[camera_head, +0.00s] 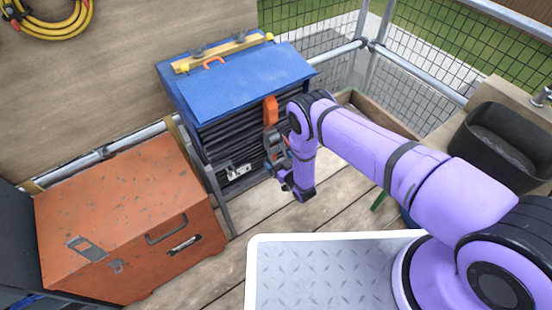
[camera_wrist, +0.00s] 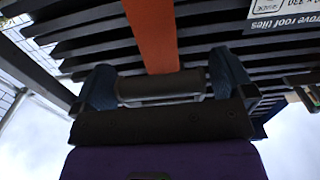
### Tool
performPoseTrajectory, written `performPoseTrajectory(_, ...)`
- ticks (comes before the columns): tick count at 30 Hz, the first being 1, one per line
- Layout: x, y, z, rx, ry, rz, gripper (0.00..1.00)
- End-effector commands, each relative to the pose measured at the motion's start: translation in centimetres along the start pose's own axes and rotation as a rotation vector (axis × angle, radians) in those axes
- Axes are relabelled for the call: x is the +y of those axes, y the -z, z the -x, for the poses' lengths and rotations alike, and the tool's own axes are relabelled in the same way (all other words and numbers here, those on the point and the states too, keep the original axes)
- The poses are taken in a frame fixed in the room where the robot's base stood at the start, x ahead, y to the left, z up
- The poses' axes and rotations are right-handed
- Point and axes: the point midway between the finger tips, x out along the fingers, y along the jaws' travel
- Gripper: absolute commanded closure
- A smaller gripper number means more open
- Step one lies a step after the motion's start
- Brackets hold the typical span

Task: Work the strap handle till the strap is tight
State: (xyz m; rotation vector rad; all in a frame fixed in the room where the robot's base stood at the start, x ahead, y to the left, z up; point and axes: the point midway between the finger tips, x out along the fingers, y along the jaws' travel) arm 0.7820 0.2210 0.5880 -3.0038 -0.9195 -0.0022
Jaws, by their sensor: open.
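The orange strap (camera_head: 270,108) runs down the front of the stack of dark roof tiles (camera_head: 228,133), which sits under a blue cover (camera_head: 240,78). In the wrist view the strap (camera_wrist: 151,35) comes down to a dark crossbar (camera_wrist: 160,88), which looks like the strap handle. My gripper (camera_head: 277,160) is at the stack's front, low on the strap. In the wrist view its two blue-grey fingers (camera_wrist: 163,75) stand apart, one on each side of the crossbar. I cannot tell whether they touch it. My gripper and arm hide the handle in the head view.
An orange chest (camera_head: 125,215) stands left of the stack. A yellow level (camera_head: 222,53) lies on the cover. A black bucket (camera_head: 495,147) stands at the right, and a mesh railing (camera_head: 325,30) runs behind. Bare planks (camera_head: 255,208) lie in front of the stack.

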Motion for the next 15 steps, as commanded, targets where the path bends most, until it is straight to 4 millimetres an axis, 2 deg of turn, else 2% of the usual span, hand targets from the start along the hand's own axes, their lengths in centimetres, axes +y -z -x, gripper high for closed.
performPoseTrajectory(4,-0.01,0.01,-0.94,0.000,0.000,0.000,0.00)
performPoseTrajectory(13,-0.02,0.00,-1.13,-0.001,0.000,0.000,0.00)
performPoseTrajectory(14,-0.02,0.00,-1.12,-0.001,0.000,0.000,0.05)
performPoseTrajectory(15,-0.02,0.00,-1.12,-0.001,0.000,0.000,0.14)
